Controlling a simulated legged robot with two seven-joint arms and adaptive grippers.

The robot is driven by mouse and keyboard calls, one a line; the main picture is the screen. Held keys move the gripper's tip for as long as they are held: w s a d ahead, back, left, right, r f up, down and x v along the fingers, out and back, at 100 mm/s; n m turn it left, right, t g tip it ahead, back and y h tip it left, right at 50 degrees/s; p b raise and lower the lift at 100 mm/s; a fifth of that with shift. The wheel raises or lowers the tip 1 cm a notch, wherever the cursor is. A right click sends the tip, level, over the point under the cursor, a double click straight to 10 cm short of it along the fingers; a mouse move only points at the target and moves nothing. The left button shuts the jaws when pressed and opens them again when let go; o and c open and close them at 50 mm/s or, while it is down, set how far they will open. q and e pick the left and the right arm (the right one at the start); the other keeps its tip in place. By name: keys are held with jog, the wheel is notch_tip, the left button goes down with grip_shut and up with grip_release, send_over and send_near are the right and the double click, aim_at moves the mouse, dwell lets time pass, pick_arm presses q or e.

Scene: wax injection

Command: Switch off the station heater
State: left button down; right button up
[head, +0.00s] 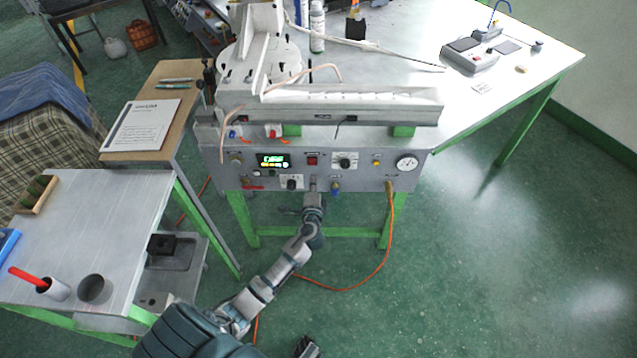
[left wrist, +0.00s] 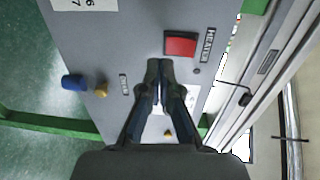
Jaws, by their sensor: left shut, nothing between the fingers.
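The station's grey control panel (head: 215,175) faces me. The heater switch (head: 312,161) is a small red rocker in its upper middle. In the left wrist view the red heater switch (left wrist: 180,45) sits in a dark frame beside the label "HEATER", with a small dark round spot near it. My left gripper (head: 314,186) is at the panel just below the switch. In the left wrist view its fingers (left wrist: 160,66) are together and empty, their tips close to the switch's edge; I cannot tell whether they touch it. A dark piece at the bottom edge may be my right gripper (head: 307,347).
The panel also has a lit green display (head: 273,161), knobs, a pressure gauge (head: 407,163) and a blue fitting (left wrist: 73,82). An orange hose (head: 385,250) hangs to the floor. A side table (head: 110,215) stands left. Floor at right is clear.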

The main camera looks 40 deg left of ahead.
pick_arm(q)
jog(key=d+f+v, duration=0.1)
jog(key=f+v, duration=0.1)
jog(key=v, duration=0.9)
jog(key=s+d+f+n+g+h+p, duration=0.1)
jog(key=s+f+n+g+h+p, duration=0.15)
jog(key=s+f, duration=0.45)
jog(key=s+d+f+n+g+h+p, duration=0.15)
jog(key=s+f+g, duration=0.25)
jog(key=f, duration=0.7)
jog(key=s+d+f+n+g+h+p, duration=0.2)
jog(key=s+f, duration=0.4)
jog(key=s, duration=0.4)
jog(key=s+d+f+n+g+h+p, duration=0.2)
jog(key=s+f, duration=0.4)
jog(key=s, duration=0.5)
jog(key=shift+s+d+n+g+h, duration=0.3)
jog(key=shift+d+n+g+h, duration=0.4)
jog(key=shift+g, duration=0.35)
pick_arm(e)
jog(key=s+f+g, duration=0.1)
jog(key=s+f, duration=0.2)
jog(key=f, duration=0.7)
jog(key=s+f+g, duration=0.1)
jog(key=s+f, duration=0.2)
jog(key=f, duration=0.7)
jog(key=shift+s+g+h, duration=0.3)
